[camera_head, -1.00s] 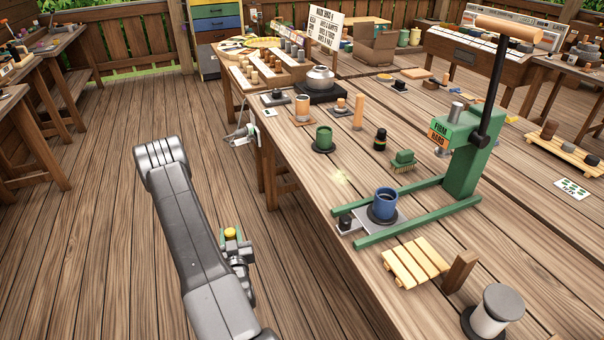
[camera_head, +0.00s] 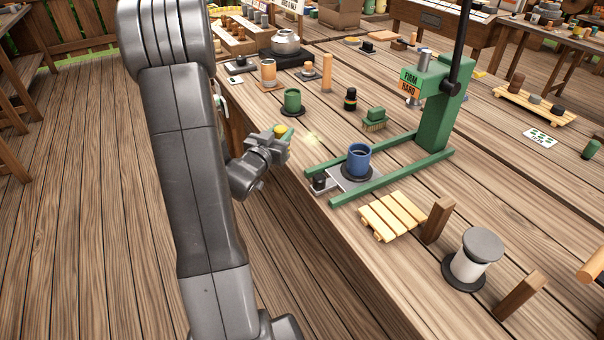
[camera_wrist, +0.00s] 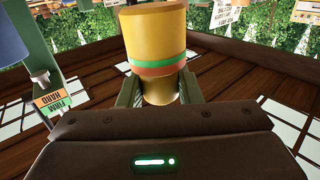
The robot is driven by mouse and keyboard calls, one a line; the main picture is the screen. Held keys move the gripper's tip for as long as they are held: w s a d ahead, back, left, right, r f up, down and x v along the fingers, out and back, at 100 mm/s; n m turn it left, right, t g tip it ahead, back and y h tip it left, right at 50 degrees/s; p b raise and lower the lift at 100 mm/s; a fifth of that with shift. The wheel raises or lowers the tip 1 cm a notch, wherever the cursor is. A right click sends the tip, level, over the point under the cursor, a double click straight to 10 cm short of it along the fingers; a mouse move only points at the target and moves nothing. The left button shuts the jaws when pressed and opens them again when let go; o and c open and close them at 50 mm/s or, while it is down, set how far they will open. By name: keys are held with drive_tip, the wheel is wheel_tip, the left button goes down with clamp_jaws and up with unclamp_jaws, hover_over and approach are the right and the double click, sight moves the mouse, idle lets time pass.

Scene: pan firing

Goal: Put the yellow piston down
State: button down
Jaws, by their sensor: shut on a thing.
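The yellow piston (camera_wrist: 157,38) fills the upper middle of the wrist view, with a green and a red band near its lower end. My gripper (camera_wrist: 157,92) is shut on it, one finger on each side of its narrower neck. In the head view the yellow piston (camera_head: 281,130) is small between the jaws of my gripper (camera_head: 284,142). The gripper is at the left edge of the workbench (camera_head: 330,230), left of the green press (camera_head: 436,110). How far the piston is from the bench top I cannot tell.
A green mug (camera_head: 292,100) stands just behind my gripper. A blue mug (camera_head: 358,160) stands at the press base to the right. A wooden slatted rack (camera_head: 391,216) lies in front of the press.

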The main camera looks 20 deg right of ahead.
drive_tip(key=s+d+r+m+g+h+b, duration=0.1)
drive_tip(key=s+d+r+g, duration=0.1)
drive_tip(key=d+r, duration=0.3)
drive_tip(key=shift+s+m+h, duration=0.3)
drive_tip(key=shift+s, duration=0.35)
drive_tip(key=shift+f, duration=0.2)
drive_tip(key=shift+a+f+b, duration=0.1)
drive_tip(key=shift+f+b, duration=0.65)
drive_tip(key=shift+f, duration=3.95)
drive_tip(key=shift+f+b, duration=0.25)
drive_tip(key=shift+b, duration=0.1)
drive_tip(key=c, duration=1)
unclamp_jaws()
drive_tip(key=shift+c, duration=0.2)
drive_tip(key=shift+r+p, duration=0.15)
drive_tip(key=shift+p, duration=0.45)
